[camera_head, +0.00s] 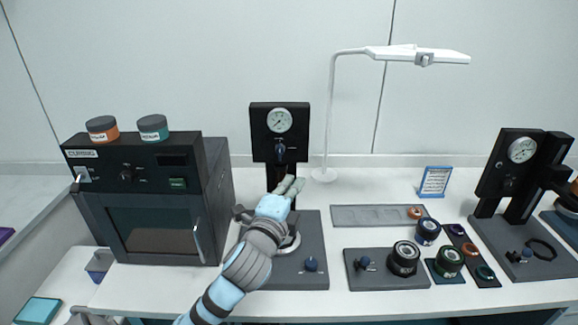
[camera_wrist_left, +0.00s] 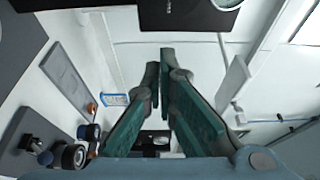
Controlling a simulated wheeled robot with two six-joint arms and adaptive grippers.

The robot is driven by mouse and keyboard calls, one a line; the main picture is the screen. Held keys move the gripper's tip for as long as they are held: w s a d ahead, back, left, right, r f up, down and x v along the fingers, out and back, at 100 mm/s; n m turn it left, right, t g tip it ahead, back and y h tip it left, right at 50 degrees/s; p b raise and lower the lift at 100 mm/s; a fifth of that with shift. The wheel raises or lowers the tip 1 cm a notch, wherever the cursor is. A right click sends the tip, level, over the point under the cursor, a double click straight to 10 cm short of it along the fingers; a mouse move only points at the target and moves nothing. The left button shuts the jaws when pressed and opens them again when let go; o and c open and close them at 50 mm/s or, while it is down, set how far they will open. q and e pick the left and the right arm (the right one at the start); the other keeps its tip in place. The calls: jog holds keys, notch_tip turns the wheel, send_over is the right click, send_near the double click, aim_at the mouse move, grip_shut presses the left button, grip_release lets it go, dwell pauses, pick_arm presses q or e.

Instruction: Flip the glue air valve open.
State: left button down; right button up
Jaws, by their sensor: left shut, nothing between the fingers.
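A black gauge stand (camera_head: 265,120) rises at the middle of the table, with a round white dial (camera_head: 279,120) at its top. A small dark-blue valve handle (camera_head: 280,150) sits on its front below the dial; I take this as the glue air valve. Its exact angle is too small to tell. My left gripper (camera_head: 294,187) is shut and empty, just below the handle and in front of the stand, apparently apart from it. The left wrist view shows its two fingers (camera_wrist_left: 160,65) close together, with the dark stand (camera_wrist_left: 185,15) at the top; the handle is not clear there.
A curing oven (camera_head: 150,200) with two jars on top stands at left. A blue knob (camera_head: 311,264) is on the stand's grey base. A lamp (camera_head: 328,110), a grey tray (camera_head: 370,215) and several dark round parts lie right. Another gauge stand (camera_head: 508,165) is far right.

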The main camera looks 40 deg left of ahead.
aim_at(280, 152)
pick_arm(q)
jog(key=x, duration=1)
jog(key=s+a, duration=0.2)
jog(key=a, duration=0.1)
jog(key=shift+s+a+f, duration=0.15)
jog(key=shift+s, duration=0.1)
jog(key=shift+w, duration=0.15)
